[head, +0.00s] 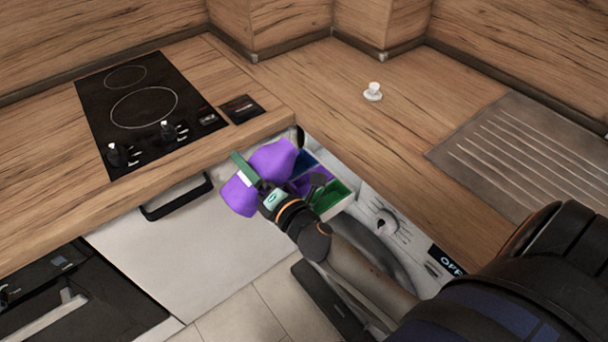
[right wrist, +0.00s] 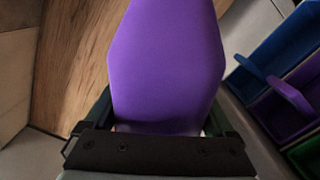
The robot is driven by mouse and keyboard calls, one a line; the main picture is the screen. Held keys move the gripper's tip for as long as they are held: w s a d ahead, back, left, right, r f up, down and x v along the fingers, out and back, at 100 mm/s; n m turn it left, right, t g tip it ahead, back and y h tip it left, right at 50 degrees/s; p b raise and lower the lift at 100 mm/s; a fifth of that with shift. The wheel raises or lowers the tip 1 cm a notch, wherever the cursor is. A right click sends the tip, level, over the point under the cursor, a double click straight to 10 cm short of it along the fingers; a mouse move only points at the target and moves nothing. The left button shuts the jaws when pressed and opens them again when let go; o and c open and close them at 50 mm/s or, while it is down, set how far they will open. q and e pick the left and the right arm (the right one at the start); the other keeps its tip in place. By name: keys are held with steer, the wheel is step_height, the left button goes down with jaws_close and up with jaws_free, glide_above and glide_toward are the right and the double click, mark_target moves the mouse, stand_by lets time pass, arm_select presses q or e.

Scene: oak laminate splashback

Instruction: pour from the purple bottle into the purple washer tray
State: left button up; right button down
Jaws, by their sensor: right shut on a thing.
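The purple bottle (head: 273,160) is in my right gripper (head: 254,178), which is shut around its body. In the head view it looks tilted, its long side running from lower left to upper right, beside the open washer drawer. The bottle (right wrist: 168,65) also fills the middle of the right wrist view; its mouth cannot be made out. The purple washer tray (head: 317,178) lies between a blue and a green compartment, just right of the bottle. It also shows in the right wrist view (right wrist: 278,118), apart from the bottle. My left gripper is out of view.
A black hob (head: 145,112) is at the left on the wooden counter. A small white object (head: 373,91) stands on the counter near a grooved drainer (head: 530,150). The counter between is clear.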

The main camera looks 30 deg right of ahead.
steer(key=shift+r, duration=0.3)
steer(key=shift+a+f+m, duration=0.1)
steer(key=shift+a+m, duration=0.05)
steer(key=shift+m, duration=0.95)
stand_by(2.4)
